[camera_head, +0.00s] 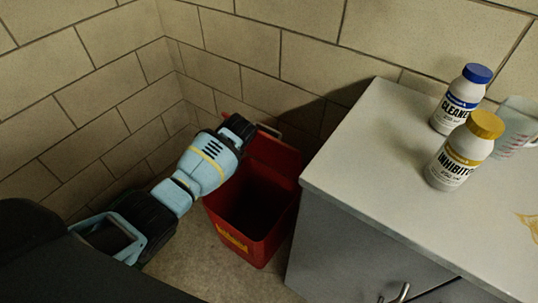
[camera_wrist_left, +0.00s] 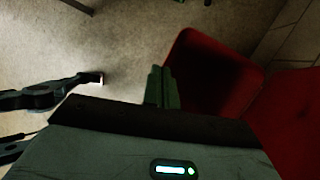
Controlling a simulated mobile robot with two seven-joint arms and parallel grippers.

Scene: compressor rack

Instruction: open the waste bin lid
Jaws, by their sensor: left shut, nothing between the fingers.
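The red waste bin (camera_head: 252,243) stands on the floor in the corner, left of the grey cabinet. Its dark inside shows from above. Its red lid (camera_head: 275,153) is raised at the back of the bin, leaning toward the wall, with a pale handle bar at its top edge. My left gripper (camera_head: 238,127) is above the bin's back left, close to the lid; I cannot tell if it touches it. In the left wrist view its fingers (camera_wrist_left: 162,86) are shut and empty beside the bin (camera_wrist_left: 188,42), with the lid (camera_wrist_left: 292,120) at the right. My right gripper is not in view.
The grey cabinet (camera_head: 345,240) stands close on the bin's right. Its pale top (camera_head: 400,150) holds a blue-capped cleaner bottle (camera_head: 459,102), a yellow-capped inhibitor bottle (camera_head: 463,155) and a clear measuring jug (camera_head: 516,125). Block walls (camera_head: 110,90) close in behind and to the left.

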